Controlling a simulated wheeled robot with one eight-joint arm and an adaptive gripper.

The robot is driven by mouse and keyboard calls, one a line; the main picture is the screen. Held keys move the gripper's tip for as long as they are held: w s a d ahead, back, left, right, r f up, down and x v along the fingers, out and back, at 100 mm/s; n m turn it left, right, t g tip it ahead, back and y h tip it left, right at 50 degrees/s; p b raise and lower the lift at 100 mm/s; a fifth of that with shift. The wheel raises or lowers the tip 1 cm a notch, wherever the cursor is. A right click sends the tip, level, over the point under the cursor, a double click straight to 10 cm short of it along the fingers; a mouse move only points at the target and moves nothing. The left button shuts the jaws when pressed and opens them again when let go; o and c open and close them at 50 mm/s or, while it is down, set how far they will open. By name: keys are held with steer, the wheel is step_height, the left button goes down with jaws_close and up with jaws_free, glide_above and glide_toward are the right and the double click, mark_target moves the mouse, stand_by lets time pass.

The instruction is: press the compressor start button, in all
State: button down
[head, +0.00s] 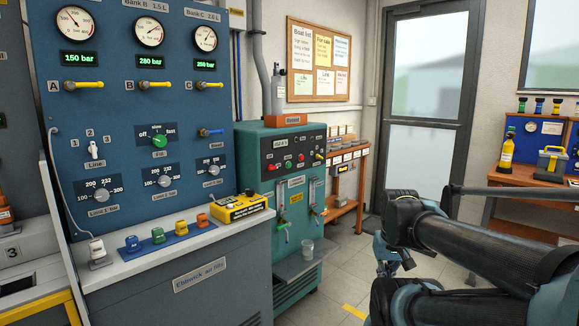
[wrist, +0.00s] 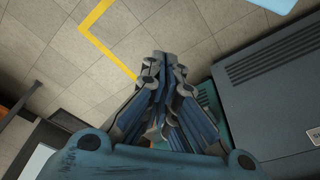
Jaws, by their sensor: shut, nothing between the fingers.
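The green compressor cabinet (head: 255,150) stands right of the blue gauge panel in the head view. Its upper front has a dark control panel (head: 300,143) with a small lit display and several small coloured buttons and knobs. They are too small to tell which is the start button. My gripper (head: 390,268) is to the right of the compressor, apart from it, over the floor. In the wrist view my gripper (wrist: 165,62) is shut and empty, with floor tiles beyond its fingertips. A strip of green, perhaps the compressor, shows just right of the fingers; the buttons are not visible there.
The blue gauge panel (head: 112,128) and its grey console (head: 205,290) fill the left. A yellow device (head: 240,209) sits on the console's ledge. Taps (head: 283,226) and a clear cup (head: 308,249) are on the compressor's front. Tiled floor (head: 345,262) is free between compressor and arm.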

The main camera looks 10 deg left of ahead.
steer(key=shift+w+d, duration=0.2)
steer(key=shift+w, duration=0.35)
steer(key=w+a+r+n+t+y, duration=0.15)
steer(key=w+a+r, duration=0.35)
steer(key=w, duration=0.6)
steer(key=w+a+r+n+t, duration=0.1)
steer(key=w+a+r+t, duration=0.15)
steer(key=w+r, duration=0.7)
steer(key=w+a+t, duration=0.1)
steer(key=w+a, duration=0.4)
steer(key=w, duration=0.4)
steer(key=w+a+r+n+t+y, duration=0.1)
steer(key=w+a, duration=0.4)
steer(key=w, duration=0.4)
steer(key=w+a+t+y, duration=0.1)
steer(key=w+a, duration=0.4)
steer(key=w, duration=0.4)
steer(key=shift+a+r+n+t, duration=0.25)
steer(key=shift+r+n+t, duration=0.05)
steer(key=shift+n+t, duration=0.1)
steer(key=shift+w, duration=0.1)
steer(key=shift+w+a, duration=0.1)
